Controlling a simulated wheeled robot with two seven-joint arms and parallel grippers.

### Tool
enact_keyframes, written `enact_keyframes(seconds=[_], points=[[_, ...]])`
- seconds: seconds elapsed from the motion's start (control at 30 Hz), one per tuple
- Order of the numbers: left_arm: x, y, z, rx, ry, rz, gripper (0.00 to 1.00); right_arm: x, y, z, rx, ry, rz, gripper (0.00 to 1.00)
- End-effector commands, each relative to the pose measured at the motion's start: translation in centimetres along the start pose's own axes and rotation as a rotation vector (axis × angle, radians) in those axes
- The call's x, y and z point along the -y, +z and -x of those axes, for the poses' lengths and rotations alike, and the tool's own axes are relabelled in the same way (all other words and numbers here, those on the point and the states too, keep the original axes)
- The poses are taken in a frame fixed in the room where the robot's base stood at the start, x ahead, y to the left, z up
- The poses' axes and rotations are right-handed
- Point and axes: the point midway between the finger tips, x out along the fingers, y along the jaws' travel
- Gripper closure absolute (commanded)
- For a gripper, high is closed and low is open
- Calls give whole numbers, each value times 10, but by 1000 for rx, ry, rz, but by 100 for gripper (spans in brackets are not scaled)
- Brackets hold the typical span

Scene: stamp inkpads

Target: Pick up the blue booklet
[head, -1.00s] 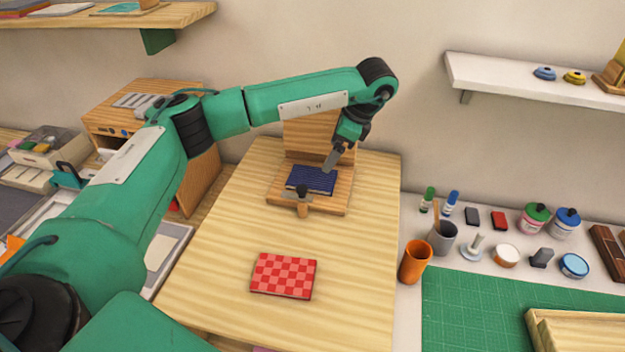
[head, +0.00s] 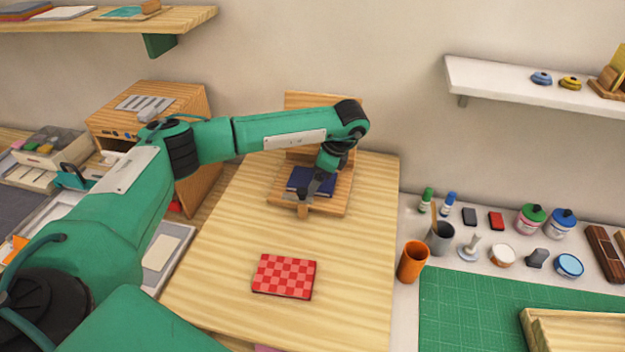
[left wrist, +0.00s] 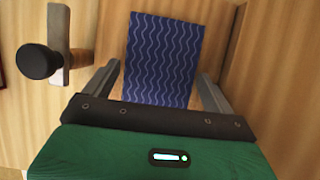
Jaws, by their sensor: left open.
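The blue booklet (head: 299,180) lies on a wooden stand (head: 336,206) on the light wood table. In the left wrist view the blue booklet (left wrist: 162,52) shows pale wavy lines on its cover. My left gripper (head: 312,190) is over the booklet and hides part of it in the head view. In the left wrist view my left gripper (left wrist: 160,85) is open, with one finger on each side of the booklet. I cannot tell whether the fingers touch it. My right gripper is not in view.
A dark knob (left wrist: 38,61) on a bar stands beside the booklet; it also shows at the stand's front. A red checkered booklet (head: 284,276) lies nearer on the table. An orange cup (head: 413,261) stands to the right. The table between is clear.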

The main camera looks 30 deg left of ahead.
Motion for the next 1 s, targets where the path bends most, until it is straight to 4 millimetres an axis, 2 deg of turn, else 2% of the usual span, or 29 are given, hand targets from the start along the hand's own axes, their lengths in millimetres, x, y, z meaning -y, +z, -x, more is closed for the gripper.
enact_keyframes(seconds=[0.07,0.23,0.53,0.67,0.87,1.0], points=[[0,0,0,0,0,0,16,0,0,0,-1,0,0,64],[0,0,0,0,0,0,48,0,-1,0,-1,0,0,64],[0,0,2,-1,-1,1,48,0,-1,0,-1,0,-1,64],[1,3,9,-2,-2,1,48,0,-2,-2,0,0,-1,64],[1,14,35,-2,-4,2,48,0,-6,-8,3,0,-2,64],[1,26,64,-2,-5,2,48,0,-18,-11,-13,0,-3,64]])
